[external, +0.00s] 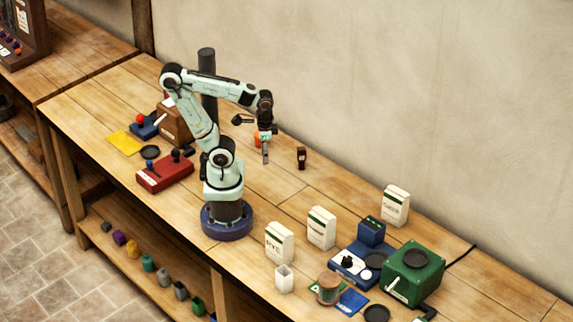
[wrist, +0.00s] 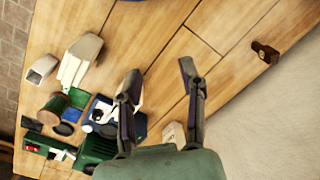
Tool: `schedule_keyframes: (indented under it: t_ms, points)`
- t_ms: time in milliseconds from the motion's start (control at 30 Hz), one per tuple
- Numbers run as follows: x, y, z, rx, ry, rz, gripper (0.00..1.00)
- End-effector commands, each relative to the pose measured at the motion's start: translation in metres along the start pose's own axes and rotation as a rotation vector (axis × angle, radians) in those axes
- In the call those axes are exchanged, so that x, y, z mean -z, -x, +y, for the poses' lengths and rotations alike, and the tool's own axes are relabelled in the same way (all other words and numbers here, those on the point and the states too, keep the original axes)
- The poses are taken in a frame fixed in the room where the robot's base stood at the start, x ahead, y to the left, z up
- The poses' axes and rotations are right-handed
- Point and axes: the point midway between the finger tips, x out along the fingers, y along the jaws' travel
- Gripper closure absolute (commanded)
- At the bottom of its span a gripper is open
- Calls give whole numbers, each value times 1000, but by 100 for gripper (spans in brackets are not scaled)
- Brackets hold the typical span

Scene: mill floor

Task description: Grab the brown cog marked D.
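No cog with a readable D shows in either view. A small dark brown block-like piece (external: 301,157) stands on the bench to the right of my gripper, and it also shows near the right edge of the wrist view (wrist: 265,53). I cannot tell whether it is a cog or carries a letter. My gripper (external: 266,156) hangs above the bench, apart from this piece. In the wrist view the two fingers (wrist: 160,78) are spread, with nothing held between them.
White cartons (external: 279,242), a blue device (external: 352,264), a green machine (external: 413,273) and a brown round container (external: 329,288) crowd the right. A red box (external: 165,173) and a dark post (external: 207,85) are left. The wall (external: 400,100) borders the bench; its middle is fairly clear.

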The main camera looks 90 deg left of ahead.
Motion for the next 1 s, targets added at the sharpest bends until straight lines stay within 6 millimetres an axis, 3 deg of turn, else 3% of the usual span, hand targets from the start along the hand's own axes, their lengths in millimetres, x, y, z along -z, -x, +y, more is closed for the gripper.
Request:
schedule_keyframes:
  t_ms: [200, 233, 567, 667, 800, 1000]
  points:
    - [0, 0, 0, 0, 0, 0, 60]
    - [0, 0, 0, 0, 0, 0, 52]
    - [0, 2, 0, 0, 0, 2, 52]
    - [1, 16, -1, 0, 2, 5, 52]
    - [1, 53, -4, -1, 3, 9, 52]
    - [51, 66, -31, -37, 1, -10, 52]
